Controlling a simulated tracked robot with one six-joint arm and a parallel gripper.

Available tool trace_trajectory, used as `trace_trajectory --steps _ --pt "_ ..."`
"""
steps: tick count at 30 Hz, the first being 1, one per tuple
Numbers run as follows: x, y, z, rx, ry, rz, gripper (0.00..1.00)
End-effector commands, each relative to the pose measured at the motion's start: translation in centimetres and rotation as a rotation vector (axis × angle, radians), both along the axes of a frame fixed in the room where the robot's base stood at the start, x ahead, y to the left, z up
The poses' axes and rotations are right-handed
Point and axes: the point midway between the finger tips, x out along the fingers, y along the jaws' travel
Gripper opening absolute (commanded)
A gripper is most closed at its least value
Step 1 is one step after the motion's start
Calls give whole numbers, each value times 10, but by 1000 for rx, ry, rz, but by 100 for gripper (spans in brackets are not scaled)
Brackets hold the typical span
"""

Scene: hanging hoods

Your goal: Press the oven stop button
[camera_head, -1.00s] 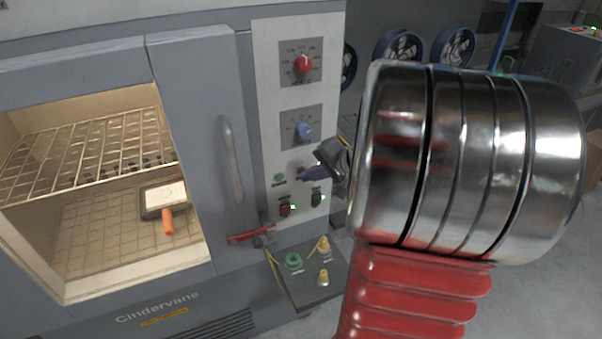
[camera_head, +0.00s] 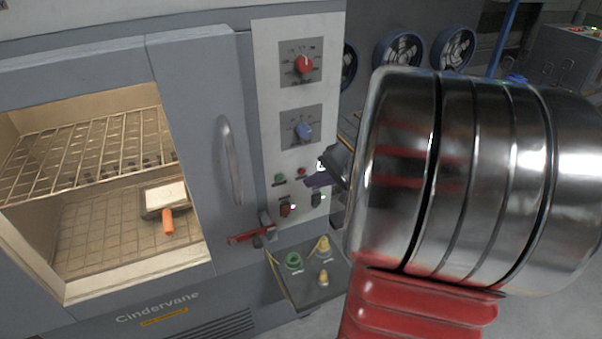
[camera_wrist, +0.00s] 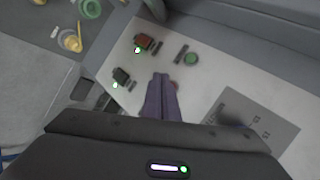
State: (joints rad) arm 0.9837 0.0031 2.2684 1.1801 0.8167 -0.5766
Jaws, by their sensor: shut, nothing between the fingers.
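The oven's pale control panel (camera_head: 265,115) carries a small red button (camera_head: 301,171), probably the stop button, with a small green button (camera_head: 279,180) to its left. My gripper (camera_head: 308,182) is shut and empty, just right of and below the red button in the head view; its tips look apart from it. In the wrist view my purple fingers (camera_wrist: 160,80) are together over the panel. The green button (camera_wrist: 191,59) shows there to their right.
Below the buttons are a red rocker switch (camera_head: 285,210) and a dark one (camera_head: 316,200), both with green lights. A red knob (camera_head: 304,64) and a blue knob (camera_head: 303,131) sit above.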

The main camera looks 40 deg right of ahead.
Motion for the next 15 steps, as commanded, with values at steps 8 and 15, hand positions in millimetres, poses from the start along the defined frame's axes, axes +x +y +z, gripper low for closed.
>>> trace_trajectory --steps 8,15 --pt "-20 6 0 1 1 -2 0" --pt "-35 10 0 1 0 -1 0"
